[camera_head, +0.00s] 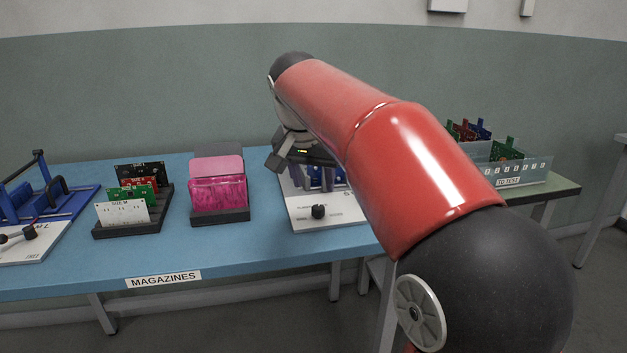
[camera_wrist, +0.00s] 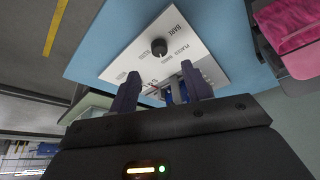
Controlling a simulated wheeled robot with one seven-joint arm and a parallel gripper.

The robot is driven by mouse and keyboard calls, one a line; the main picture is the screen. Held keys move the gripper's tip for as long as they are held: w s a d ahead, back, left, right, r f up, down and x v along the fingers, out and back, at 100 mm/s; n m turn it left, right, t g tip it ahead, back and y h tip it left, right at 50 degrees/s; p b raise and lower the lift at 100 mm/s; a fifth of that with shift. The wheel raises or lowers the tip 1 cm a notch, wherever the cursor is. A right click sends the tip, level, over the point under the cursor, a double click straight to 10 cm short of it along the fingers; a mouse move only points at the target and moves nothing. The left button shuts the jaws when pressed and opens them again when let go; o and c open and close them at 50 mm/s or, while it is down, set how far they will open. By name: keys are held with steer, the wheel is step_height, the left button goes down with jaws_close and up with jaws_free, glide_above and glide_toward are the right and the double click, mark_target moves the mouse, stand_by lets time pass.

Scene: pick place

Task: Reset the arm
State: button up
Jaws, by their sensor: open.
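My gripper (camera_head: 284,152) is at the end of my red arm, above the back part of the blue table. In the wrist view its two dark fingers (camera_wrist: 161,91) are spread apart, and I see nothing held between them. Beneath it in the head view is a white panel with a black knob (camera_head: 318,212) and blue parts behind it, partly hidden by my arm. The wrist view shows the same white panel (camera_wrist: 135,60) beyond the fingertips, with its knob and printed words. I cannot tell the exact height of the gripper above it.
The blue table (camera_head: 255,240) carries a rack of circuit boards (camera_head: 125,212), a holder with pink pieces (camera_head: 218,195) and a blue fixture (camera_head: 40,205) at the left. A clear bin of boards (camera_head: 527,172) stands on the right table. The table's front strip is clear.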

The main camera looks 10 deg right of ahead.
steer(key=s+f+n, duration=0.2)
steer(key=s+f, duration=0.3)
steer(key=s, duration=0.3)
steer(key=s+d+f+n+t+y, duration=0.1)
steer(key=s+f+n, duration=0.1)
steer(key=s+f, duration=0.3)
steer(key=s+d+f+n+y, duration=0.1)
steer(key=s+f, duration=0.4)
steer(key=s, duration=0.8)
steer(key=shift+f+n+t, duration=0.35)
steer(key=shift+n+t, duration=0.05)
steer(key=shift+n, duration=0.1)
steer(key=shift+s, duration=0.1)
